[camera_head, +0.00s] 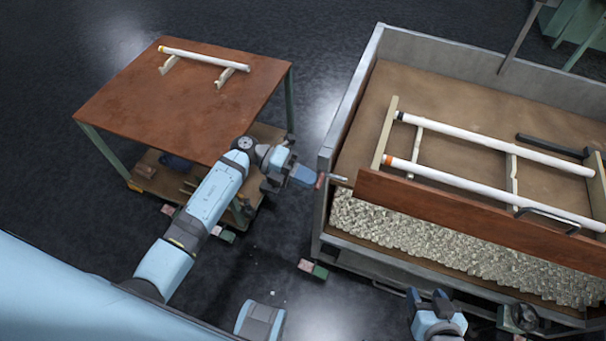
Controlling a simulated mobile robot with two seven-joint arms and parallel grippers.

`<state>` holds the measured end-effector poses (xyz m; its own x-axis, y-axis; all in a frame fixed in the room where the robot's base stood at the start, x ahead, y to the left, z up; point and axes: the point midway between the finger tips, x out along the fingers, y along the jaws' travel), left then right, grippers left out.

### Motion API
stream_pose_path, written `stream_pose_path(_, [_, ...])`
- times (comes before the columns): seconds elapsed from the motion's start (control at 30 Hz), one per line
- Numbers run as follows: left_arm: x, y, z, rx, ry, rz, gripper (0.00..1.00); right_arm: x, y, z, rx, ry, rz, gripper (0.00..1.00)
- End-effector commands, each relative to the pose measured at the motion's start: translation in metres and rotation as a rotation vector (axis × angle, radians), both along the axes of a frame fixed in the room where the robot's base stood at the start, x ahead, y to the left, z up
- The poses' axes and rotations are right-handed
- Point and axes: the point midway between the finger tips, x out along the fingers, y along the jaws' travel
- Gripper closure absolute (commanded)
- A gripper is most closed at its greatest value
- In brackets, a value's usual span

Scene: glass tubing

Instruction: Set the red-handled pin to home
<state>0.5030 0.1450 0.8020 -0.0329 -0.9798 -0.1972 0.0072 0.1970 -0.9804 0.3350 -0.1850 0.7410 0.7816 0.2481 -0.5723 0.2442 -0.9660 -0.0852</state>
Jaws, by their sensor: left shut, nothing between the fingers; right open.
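The red-handled pin (320,181) shows at the left wall of the big metal-walled bin, with a pale metal rod (339,179) running right from it toward the brown divider board (450,214). My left gripper (308,177) points right, its fingertips close beside the red handle. It is shut with nothing between its fingers. I cannot tell whether it touches the handle. How deep the pin sits is too small to tell. My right gripper (428,296) is open and empty at the bottom right, in front of the bin's near side.
The bin (352,90) holds white glass tubes (490,142) on wooden racks behind the divider and glass pieces (430,247) in front. A brown-topped table (170,100) at the left carries another tube (203,57) on two supports. Dark floor lies between table and bin.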

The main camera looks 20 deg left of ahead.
Motion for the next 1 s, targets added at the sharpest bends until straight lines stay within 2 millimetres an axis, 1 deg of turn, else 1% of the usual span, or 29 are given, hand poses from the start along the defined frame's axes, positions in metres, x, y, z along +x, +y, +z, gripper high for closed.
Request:
stream_pose_path(0.1, [0.000, 0.000, 0.000, 0.000, 0.000, 0.000, 1.00, 0.000, -0.001, 0.000, -0.002, 0.000, 0.001, 0.48])
stream_pose_path(0.17, [0.000, -0.004, 0.000, 0.001, 0.000, -0.001, 1.00, 0.000, -0.001, 0.001, -0.003, -0.001, 0.002, 0.48])
stream_pose_path(0.4, [-0.001, -0.041, 0.001, -0.001, 0.002, -0.003, 1.00, 0.000, -0.003, 0.004, -0.008, -0.001, 0.006, 0.48])
stream_pose_path(0.5, [-0.002, -0.049, 0.000, -0.001, 0.002, -0.001, 1.00, 0.000, -0.003, 0.003, -0.008, 0.002, 0.005, 0.48])
stream_pose_path(0.87, [-0.002, -0.053, 0.000, -0.003, 0.002, -0.002, 1.00, 0.000, -0.002, 0.001, -0.002, 0.006, 0.000, 0.48])
stream_pose_path(1.0, [0.000, -0.046, 0.001, -0.002, 0.001, -0.002, 1.00, 0.001, 0.000, 0.003, 0.001, 0.004, -0.002, 0.48])
